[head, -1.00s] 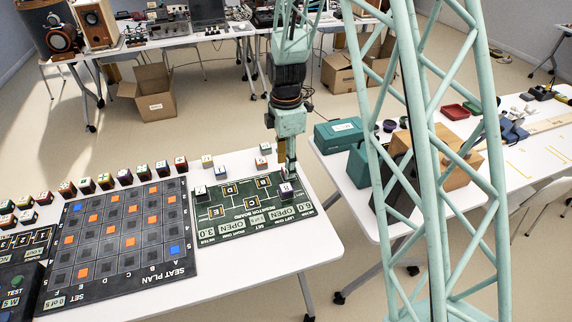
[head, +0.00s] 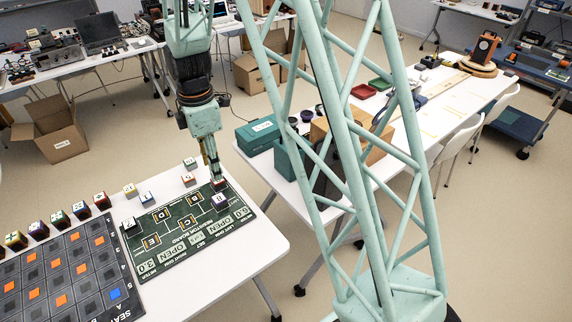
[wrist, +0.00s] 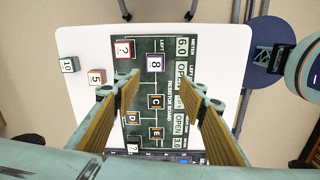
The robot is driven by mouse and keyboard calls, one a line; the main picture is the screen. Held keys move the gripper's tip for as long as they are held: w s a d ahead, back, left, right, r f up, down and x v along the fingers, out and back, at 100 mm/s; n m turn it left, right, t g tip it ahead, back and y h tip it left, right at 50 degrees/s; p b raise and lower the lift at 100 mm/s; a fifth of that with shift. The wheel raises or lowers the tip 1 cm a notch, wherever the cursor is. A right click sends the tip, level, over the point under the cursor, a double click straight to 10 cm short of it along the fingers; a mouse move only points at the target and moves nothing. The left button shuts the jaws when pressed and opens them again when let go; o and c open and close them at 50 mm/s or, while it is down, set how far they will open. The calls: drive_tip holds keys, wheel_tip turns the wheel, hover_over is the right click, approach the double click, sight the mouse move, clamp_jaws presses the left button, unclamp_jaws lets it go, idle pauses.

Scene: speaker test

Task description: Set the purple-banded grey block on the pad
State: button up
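The purple-banded grey block (head: 220,203) stands on the green resistor board (head: 200,245), near its right end. In the wrist view the block (wrist: 155,64), topped with an 8, sits beyond pad C (wrist: 155,102); no pad letter shows beneath it. Lettered pads B, D and E also show in the head view. My gripper (wrist: 160,84) is open and empty above the board, its fingers apart on the near side of the block. In the head view my gripper (head: 214,176) appears just behind the block, near a red-banded block (wrist: 123,50) marked with a question mark.
A dark-sided block (head: 128,227) stands at the board's left end. Two small blocks marked 10 (wrist: 68,65) and 5 (wrist: 96,77) lie beside the board. The seat plan (head: 70,265) with orange and blue squares is left. The table right of the board is clear.

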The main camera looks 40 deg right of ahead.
drive_tip(key=s+r+m+t, duration=0.1)
drive_tip(key=s+r+m, duration=0.3)
drive_tip(key=s+r, duration=0.55)
drive_tip(key=s+r+m+t, duration=0.1)
drive_tip(key=s+r+m, duration=0.45)
drive_tip(key=r, duration=0.75)
drive_tip(key=s+r+m, duration=0.3)
drive_tip(key=s, duration=0.9)
drive_tip(key=s+r+m+t, duration=0.1)
drive_tip(key=s+r+m, duration=0.3)
drive_tip(key=s, duration=0.8)
drive_tip(key=shift+s, duration=0.3)
